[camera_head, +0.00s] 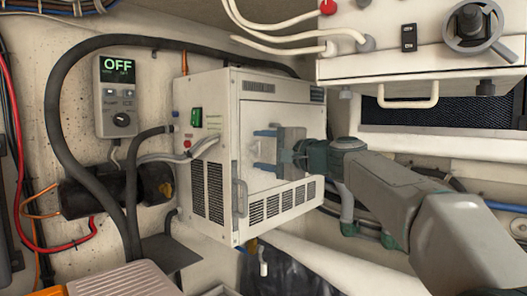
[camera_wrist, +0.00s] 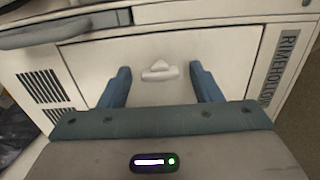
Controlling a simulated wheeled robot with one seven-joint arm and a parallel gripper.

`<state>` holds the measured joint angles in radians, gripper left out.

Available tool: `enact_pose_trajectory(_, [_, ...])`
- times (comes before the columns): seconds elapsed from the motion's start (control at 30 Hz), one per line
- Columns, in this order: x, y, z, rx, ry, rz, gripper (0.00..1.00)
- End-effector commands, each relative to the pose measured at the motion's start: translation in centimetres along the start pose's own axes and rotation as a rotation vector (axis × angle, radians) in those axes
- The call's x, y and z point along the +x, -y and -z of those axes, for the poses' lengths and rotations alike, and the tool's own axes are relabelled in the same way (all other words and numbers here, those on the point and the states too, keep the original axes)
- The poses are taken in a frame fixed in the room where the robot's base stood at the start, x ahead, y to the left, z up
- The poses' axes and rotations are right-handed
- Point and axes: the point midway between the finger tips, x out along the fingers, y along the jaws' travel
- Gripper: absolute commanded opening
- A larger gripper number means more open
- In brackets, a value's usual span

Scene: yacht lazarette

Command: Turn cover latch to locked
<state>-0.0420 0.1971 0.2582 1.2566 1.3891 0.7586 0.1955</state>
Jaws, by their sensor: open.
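The cover (camera_head: 255,115) is a pale panel on the front of a white box unit. It also fills the middle of the wrist view (camera_wrist: 90,60). The cover latch (camera_wrist: 160,72) is a small white knob on the panel, with its wide part lying across the picture and a short point upward. Its lock marking cannot be made out. My gripper (camera_head: 263,150) is open in front of the cover. In the wrist view its two blue fingers (camera_wrist: 161,80) stand left and right of the latch, apart from it. In the head view I cannot make out the latch.
A grey handle (camera_wrist: 62,32) runs along the panel's edge; it shows upright in the head view (camera_head: 241,197). A control box (camera_head: 117,97) reading OFF hangs on the wall at left. Black hoses (camera_head: 52,120) loop beside the unit. A white cabinet (camera_head: 400,68) overhangs my arm.

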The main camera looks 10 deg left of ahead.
Motion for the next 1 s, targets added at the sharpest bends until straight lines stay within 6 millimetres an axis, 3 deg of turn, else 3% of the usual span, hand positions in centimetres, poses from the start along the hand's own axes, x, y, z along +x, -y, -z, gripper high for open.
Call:
enact_pose_trajectory(0.17, [-2.5, -0.3, 0.1, -0.002, -0.004, 0.001, 0.58])
enact_pose_trajectory(0.4, [-8.1, -0.3, 0.1, -0.002, -0.006, 0.001, 0.58])
enact_pose_trajectory(0.6, [-11.8, -0.2, 0.1, -0.001, -0.004, 0.0, 0.58])
enact_pose_trajectory(0.8, [-13.4, -0.1, 0.1, 0.0, -0.003, 0.001, 0.58])
enact_pose_trajectory(1.0, [-13.7, 0.0, 0.0, 0.0, -0.001, 0.0, 0.58])
